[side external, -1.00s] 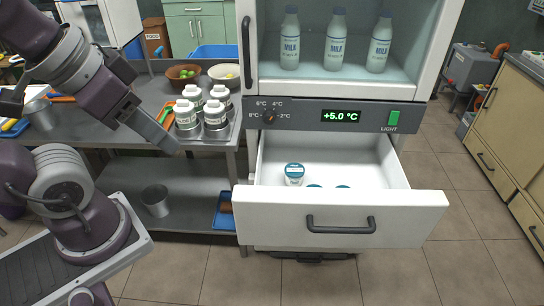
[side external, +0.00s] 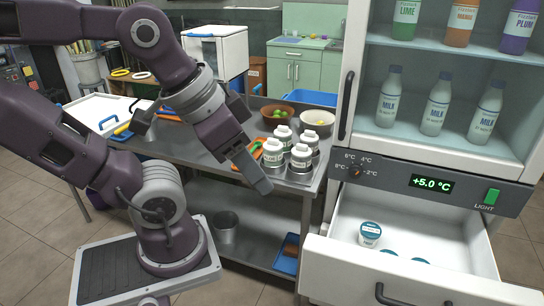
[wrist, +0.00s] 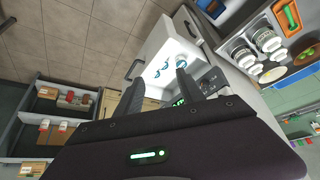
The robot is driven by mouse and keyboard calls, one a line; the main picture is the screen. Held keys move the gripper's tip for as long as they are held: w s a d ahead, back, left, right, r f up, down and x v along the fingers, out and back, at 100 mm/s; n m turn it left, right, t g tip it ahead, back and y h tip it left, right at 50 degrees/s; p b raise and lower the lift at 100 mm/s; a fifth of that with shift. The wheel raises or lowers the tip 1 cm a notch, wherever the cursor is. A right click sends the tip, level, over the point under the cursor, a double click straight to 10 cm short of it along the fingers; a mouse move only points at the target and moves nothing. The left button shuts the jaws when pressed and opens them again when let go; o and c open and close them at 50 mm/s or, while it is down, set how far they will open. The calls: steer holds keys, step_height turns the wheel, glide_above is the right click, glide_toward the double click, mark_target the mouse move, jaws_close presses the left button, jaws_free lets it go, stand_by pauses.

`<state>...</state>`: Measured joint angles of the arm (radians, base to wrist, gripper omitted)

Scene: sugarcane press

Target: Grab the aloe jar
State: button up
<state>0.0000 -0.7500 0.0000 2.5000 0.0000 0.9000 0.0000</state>
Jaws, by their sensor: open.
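The jars also show at the upper right of the wrist view (wrist: 245,55). White tubs with teal lids (side external: 370,233) sit in the open fridge drawer (side external: 410,290); their labels are unreadable too. My gripper (side external: 252,172) is open and empty, just left of the jars in the side view. Its two fingers (wrist: 158,95) show apart in the wrist view.
The fridge (side external: 425,180) stands right of the counter, with milk bottles (side external: 437,105) behind its upper opening. The drawer juts forward into the aisle.

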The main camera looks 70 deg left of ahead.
steer(key=o, duration=0.8)
steer(key=shift+o, duration=0.2)
steer(key=shift+w, duration=0.1)
steer(key=w+a+g+h, duration=0.1)
steer(key=w+a, duration=0.5)
steer(key=w, duration=0.3)
steer(key=w+a, duration=0.6)
steer(key=w, duration=0.3)
steer(key=y, duration=0.1)
glide_toward(272, 144)
steer(key=x, duration=0.4)
steer(key=shift+w+a+f, duration=0.15)
steer(key=shift+a+f, duration=0.15)
steer(key=shift+a, duration=0.1)
steer(key=x, duration=0.7)
steer(key=shift+d, duration=0.1)
steer(key=shift+c, duration=0.2)
